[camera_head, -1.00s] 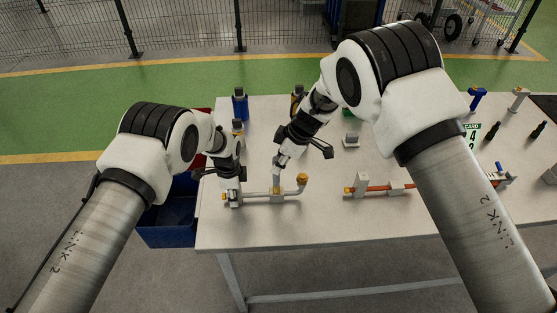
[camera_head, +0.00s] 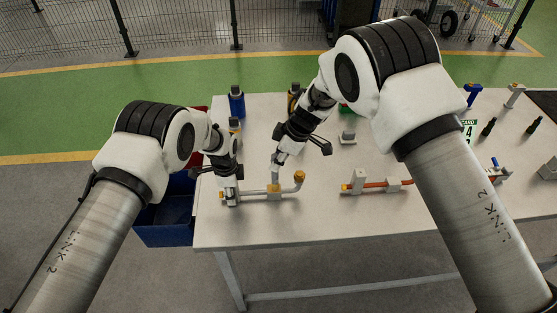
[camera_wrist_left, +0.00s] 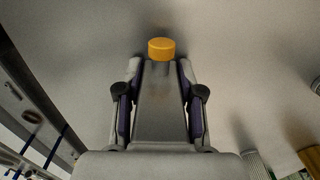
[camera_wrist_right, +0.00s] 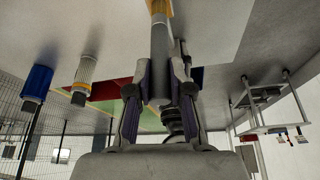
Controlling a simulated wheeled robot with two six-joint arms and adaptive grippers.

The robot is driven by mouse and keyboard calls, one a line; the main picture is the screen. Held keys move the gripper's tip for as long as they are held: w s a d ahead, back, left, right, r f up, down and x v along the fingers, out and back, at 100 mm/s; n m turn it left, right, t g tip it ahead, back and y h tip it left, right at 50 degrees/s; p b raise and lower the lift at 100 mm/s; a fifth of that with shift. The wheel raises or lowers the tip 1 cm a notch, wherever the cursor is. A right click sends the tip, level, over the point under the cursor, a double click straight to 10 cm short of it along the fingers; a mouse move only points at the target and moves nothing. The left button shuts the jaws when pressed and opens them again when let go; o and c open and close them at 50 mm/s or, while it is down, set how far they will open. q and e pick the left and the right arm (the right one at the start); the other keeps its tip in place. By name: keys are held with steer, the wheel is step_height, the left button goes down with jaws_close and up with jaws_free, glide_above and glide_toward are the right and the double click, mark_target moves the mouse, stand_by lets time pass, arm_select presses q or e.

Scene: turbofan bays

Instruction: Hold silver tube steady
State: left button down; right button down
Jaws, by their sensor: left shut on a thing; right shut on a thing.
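The silver tube (camera_head: 253,192) lies along the front left of the table in the head view. It has a yellow nut (camera_head: 274,189) in the middle and an upturned, yellow-capped right end (camera_head: 299,177). My left gripper (camera_head: 231,197) is shut at the tube's left end. In the left wrist view its fingers flank a grey piece (camera_wrist_left: 160,105), with an orange cap (camera_wrist_left: 161,49) beyond. My right gripper (camera_head: 277,161) is shut on a grey shaft (camera_wrist_right: 160,60) that reaches down to the yellow nut. The exact contact there is too small to tell.
A second assembly with an orange tube (camera_head: 374,185) lies to the right. A blue bottle (camera_head: 237,103) stands behind the grippers. A blue bin (camera_head: 165,222) is beside the table's left edge. The table front (camera_head: 300,225) is clear.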

steer(key=shift+w+a, duration=0.1)
steer(key=shift+a, duration=0.55)
step_height(320, 180, up, 9)
stand_by(0.4)
arm_select(q)
steer(key=c, duration=0.7)
jaws_free()
steer(key=shift+o, duration=0.2)
